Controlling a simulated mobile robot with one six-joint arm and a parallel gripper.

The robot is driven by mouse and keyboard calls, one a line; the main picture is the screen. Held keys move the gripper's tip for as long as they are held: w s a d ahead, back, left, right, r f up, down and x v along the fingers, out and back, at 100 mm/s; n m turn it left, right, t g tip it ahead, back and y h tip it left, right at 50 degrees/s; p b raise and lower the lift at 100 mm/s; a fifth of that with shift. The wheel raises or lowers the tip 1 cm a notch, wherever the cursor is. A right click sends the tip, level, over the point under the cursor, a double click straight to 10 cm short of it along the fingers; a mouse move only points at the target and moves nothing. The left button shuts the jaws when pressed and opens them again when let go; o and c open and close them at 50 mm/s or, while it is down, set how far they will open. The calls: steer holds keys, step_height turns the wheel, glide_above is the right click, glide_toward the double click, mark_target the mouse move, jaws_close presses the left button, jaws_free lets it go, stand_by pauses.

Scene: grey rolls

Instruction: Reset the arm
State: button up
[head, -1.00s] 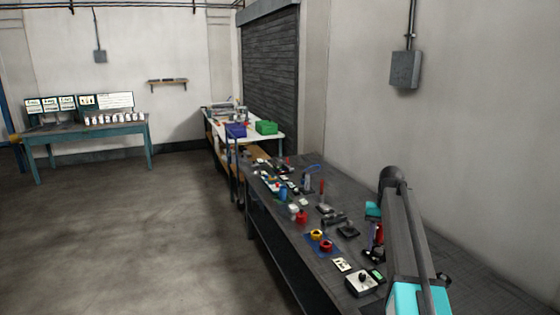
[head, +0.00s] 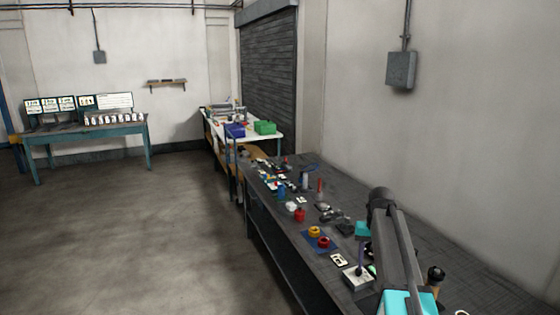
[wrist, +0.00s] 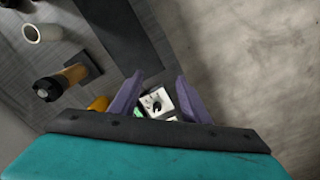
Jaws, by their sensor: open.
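My gripper (wrist: 160,77) shows in the wrist view as two purple fingers spread apart, with nothing held between them. A white box with a dark knob (wrist: 156,102) shows beyond and between the fingers. In the head view, a similar box (head: 357,278) stands at the near end of the dark workbench (head: 400,215). My arm with its dark and teal links covers part of the bench at the lower right, and my gripper is mostly hidden there.
Red and yellow rolls (head: 318,236) and several small tools crowd the bench. Open floor (head: 150,240) lies to the left; a wall (head: 460,120) rises to the right.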

steer(key=s+a+f+n, duration=0.1)
steer(key=s+a+f, duration=0.4)
steer(key=s+f, duration=0.35)
steer(key=s+a+f+n, duration=0.1)
steer(key=s+a+f, duration=0.3)
steer(key=s+f, duration=0.4)
steer(key=s+a+f+n, duration=0.1)
steer(key=s+a+f, duration=0.45)
steer(key=f, duration=0.45)
steer(key=s+d+f+g+b, duration=0.1)
steer(key=s+f+g+b, duration=0.4)
steer(key=s+f, duration=2.1)
step_height(320, 180, down, 2)
steer(key=b, duration=0.5)
steer(key=shift+f+g, duration=0.15)
steer(key=shift+g, duration=0.25)
